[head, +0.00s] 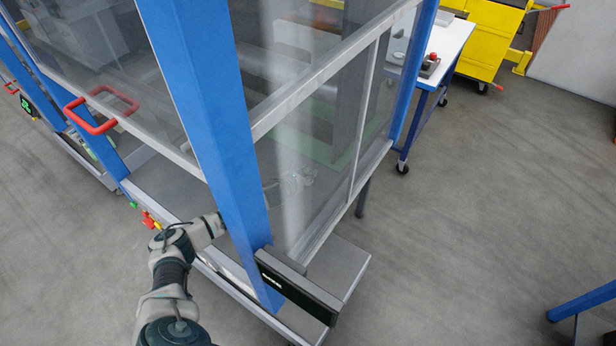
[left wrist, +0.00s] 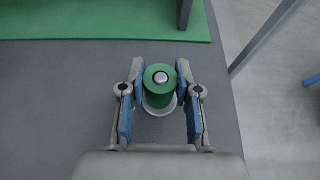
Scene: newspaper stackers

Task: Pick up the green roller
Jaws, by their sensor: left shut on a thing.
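In the left wrist view the green roller (left wrist: 160,88) stands upright between the two blue-padded fingers of my left gripper (left wrist: 161,98). It is a green cylinder with a silver knob on top and a pale round base below. The gripper is shut on it, with a finger on each side. In the head view my left arm reaches behind a blue post, and the left gripper (head: 297,182) shows faintly through the clear panel. The roller cannot be made out there. My right gripper is in neither view.
The blue post (head: 205,110) and framed clear panel (head: 325,140) of the machine stand close around my left arm. A green mat (left wrist: 100,22) lies beyond the roller on the grey surface (left wrist: 50,110). A white-topped table (head: 440,50) and yellow cabinet (head: 490,40) stand at back right. Open floor lies right.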

